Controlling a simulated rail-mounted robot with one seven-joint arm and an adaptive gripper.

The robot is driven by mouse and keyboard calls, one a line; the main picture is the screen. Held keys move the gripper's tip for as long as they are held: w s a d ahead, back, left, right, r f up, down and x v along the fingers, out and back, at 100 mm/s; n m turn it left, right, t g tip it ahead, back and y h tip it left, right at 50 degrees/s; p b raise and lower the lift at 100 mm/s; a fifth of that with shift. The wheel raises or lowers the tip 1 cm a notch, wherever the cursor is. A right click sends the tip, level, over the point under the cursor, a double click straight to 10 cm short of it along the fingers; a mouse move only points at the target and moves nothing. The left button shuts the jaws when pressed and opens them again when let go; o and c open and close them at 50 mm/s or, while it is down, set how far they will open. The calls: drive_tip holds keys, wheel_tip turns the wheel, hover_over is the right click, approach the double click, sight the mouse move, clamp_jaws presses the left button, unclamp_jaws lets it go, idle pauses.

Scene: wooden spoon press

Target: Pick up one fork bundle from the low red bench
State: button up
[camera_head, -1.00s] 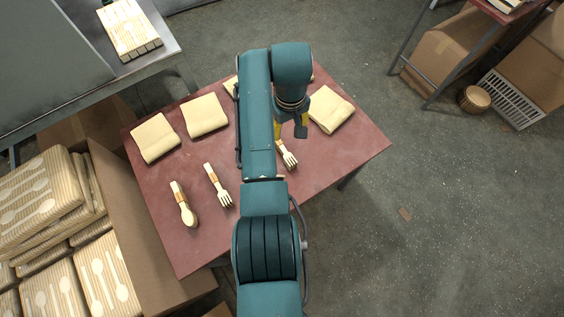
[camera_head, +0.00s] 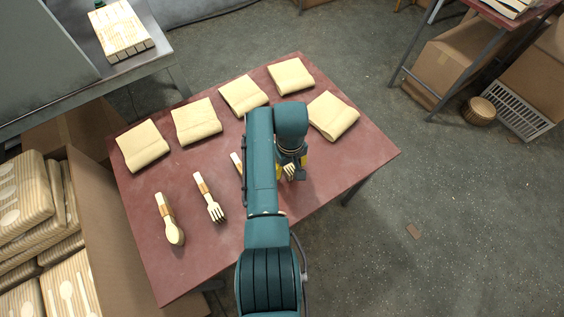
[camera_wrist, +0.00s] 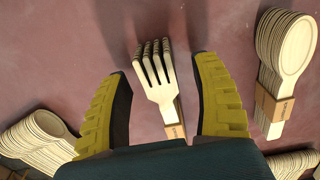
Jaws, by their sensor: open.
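My gripper (camera_head: 292,168) is open above the low red bench (camera_head: 330,185). In the wrist view its two yellow fingers (camera_wrist: 163,85) stand on either side of a fork bundle (camera_wrist: 158,78), tines pointing away, with a brown band at its handle. Neither finger visibly touches it. In the head view this bundle is mostly hidden by my arm and gripper; its pale tines (camera_head: 289,171) show beside the gripper. Another fork bundle (camera_head: 209,197) lies to the left on the bench, in the open.
A spoon bundle (camera_head: 169,219) lies at the bench's left; another bundle's handle (camera_head: 236,160) shows beside my arm. In the wrist view a spoon bundle (camera_wrist: 286,60) lies close to the right finger. Several folded cloths (camera_head: 243,94) line the far side. A cardboard box of packs stands at left.

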drive_tip(key=shift+f, duration=0.65)
drive_tip(key=shift+w+r, duration=0.15)
clamp_jaws()
